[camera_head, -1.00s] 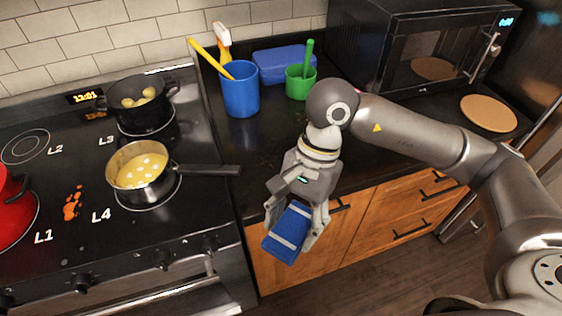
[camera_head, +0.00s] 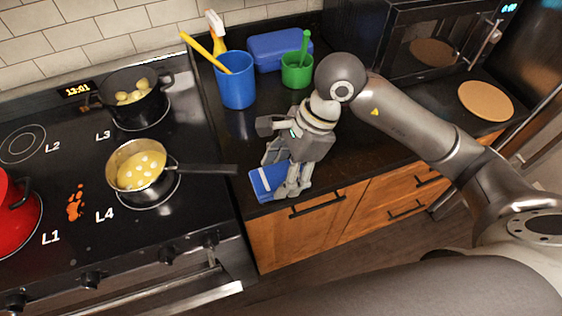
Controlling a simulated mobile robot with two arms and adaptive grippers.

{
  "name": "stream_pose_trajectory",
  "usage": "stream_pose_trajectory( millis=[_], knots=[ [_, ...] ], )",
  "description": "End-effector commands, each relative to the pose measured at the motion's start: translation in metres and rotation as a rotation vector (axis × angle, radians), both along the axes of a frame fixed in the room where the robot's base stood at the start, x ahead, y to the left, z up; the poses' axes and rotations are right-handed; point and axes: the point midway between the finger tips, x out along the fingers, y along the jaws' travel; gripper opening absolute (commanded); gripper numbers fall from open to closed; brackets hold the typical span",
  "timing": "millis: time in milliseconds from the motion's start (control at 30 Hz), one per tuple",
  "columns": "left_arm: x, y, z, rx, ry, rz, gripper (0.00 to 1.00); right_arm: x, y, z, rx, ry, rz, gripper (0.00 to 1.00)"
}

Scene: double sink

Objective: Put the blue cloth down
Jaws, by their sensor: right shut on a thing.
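The blue cloth (camera_head: 268,180), a folded pad with a pale stripe, is at the front left part of the black counter, close to the stove. My right gripper (camera_head: 287,182) is shut on it and covers its right part. The cloth is low over the counter near its front edge; I cannot tell whether it touches the surface. My left gripper is out of view.
A blue cup (camera_head: 237,88) with a yellow-handled utensil, a green cup (camera_head: 296,72) and a blue box (camera_head: 280,50) stand behind. The saucepan's handle (camera_head: 208,169) points towards the cloth. An orange spill (camera_head: 76,202) lies on the stove (camera_head: 115,225). The counter (camera_head: 375,135) right of my gripper is clear.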

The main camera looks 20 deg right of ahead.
Motion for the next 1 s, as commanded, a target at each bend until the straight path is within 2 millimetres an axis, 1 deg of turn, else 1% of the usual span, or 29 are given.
stream_pose_trajectory(
  millis=[33, 167, 200, 300, 433, 733, 833, 1000],
  knots=[
    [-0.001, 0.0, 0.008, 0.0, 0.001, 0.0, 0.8, 0.01, -0.003, -0.001, 0.0, 0.005, -0.003, 0.35],
    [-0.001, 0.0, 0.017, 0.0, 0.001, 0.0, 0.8, 0.032, -0.009, -0.013, 0.0, 0.005, -0.002, 0.35],
    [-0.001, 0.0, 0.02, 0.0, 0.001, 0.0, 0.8, 0.037, -0.011, -0.022, 0.001, 0.007, -0.001, 0.35],
    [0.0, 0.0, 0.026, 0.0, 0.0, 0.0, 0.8, 0.05, -0.015, -0.039, 0.001, 0.006, -0.001, 0.35],
    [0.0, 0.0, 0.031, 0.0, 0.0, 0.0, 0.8, 0.063, -0.018, -0.056, 0.0, 0.003, 0.001, 0.35],
    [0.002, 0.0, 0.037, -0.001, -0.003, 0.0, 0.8, 0.076, -0.022, -0.073, 0.0, 0.001, 0.002, 0.35],
    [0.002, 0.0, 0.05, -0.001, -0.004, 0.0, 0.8, 0.075, -0.022, -0.084, 0.001, 0.006, 0.002, 0.35],
    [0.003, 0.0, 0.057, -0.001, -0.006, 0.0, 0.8, 0.076, -0.022, -0.1, 0.001, 0.001, 0.004, 0.35]
  ],
)
